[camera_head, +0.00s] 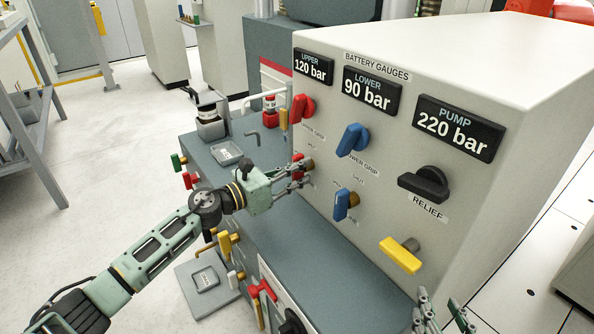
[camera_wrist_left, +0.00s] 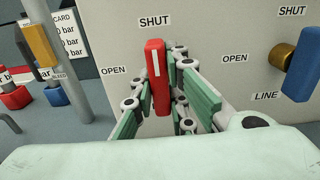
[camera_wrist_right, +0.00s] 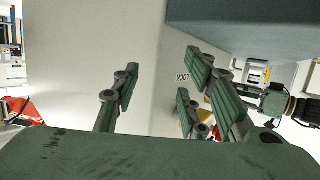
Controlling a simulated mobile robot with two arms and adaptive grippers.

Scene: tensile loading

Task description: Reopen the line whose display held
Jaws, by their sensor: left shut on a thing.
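My left gripper (camera_head: 298,174) is shut on the red line handle (camera_wrist_left: 157,76) on the panel's left side. In the left wrist view this handle stands nearly upright, its white stripe toward the SHUT label, with OPEN to its left. The blue line handle (camera_head: 342,205) is to its right, also roughly upright. Above them are the red upper grip knob (camera_head: 302,108) and the blue lower grip knob (camera_head: 352,139). The displays read UPPER 120 bar (camera_head: 313,68), LOWER 90 bar (camera_head: 371,92) and PUMP 220 bar (camera_head: 458,128). My right gripper (camera_head: 443,318) is open and empty.
A black relief knob (camera_head: 424,185) and a yellow handle (camera_head: 400,254) are on the right of the panel. A card (camera_wrist_left: 68,36) stands behind a grey post left of the red handle. The grey bench (camera_head: 285,240) below the panel is mostly clear.

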